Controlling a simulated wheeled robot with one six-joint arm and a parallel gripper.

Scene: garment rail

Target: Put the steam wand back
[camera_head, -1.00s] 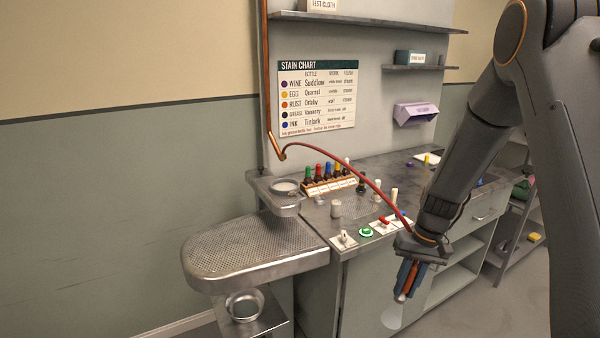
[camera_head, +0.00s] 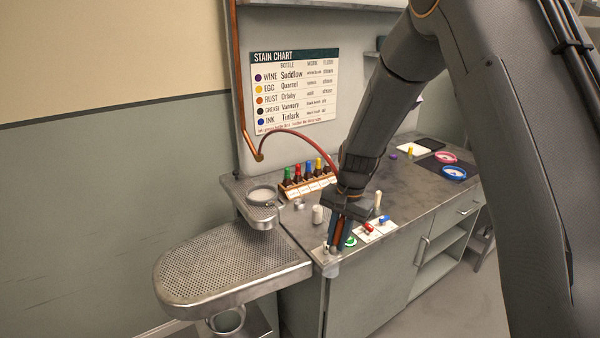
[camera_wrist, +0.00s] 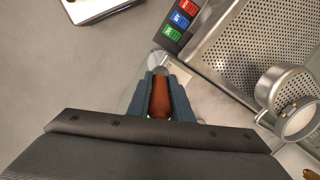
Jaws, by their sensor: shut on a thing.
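My gripper (camera_head: 338,238) is shut on the steam wand's red-brown handle (camera_wrist: 160,97), held upright between the jaws in the wrist view. The wand's pale metal tip (camera_wrist: 156,61) shows beyond the fingers. In the head view the gripper points down by the counter's near left corner, right of the perforated board. A red hose (camera_head: 297,132) arcs from the copper pipe (camera_head: 242,100) to my wrist. A metal bracket with a round cup (camera_head: 262,194) stands at the counter's left end. Which one is the wand's holder, I cannot tell.
The perforated board (camera_head: 225,262) juts out at the left. Several coloured bottles stand in a rack (camera_head: 309,187) behind the gripper. Open floor lies at the front right.

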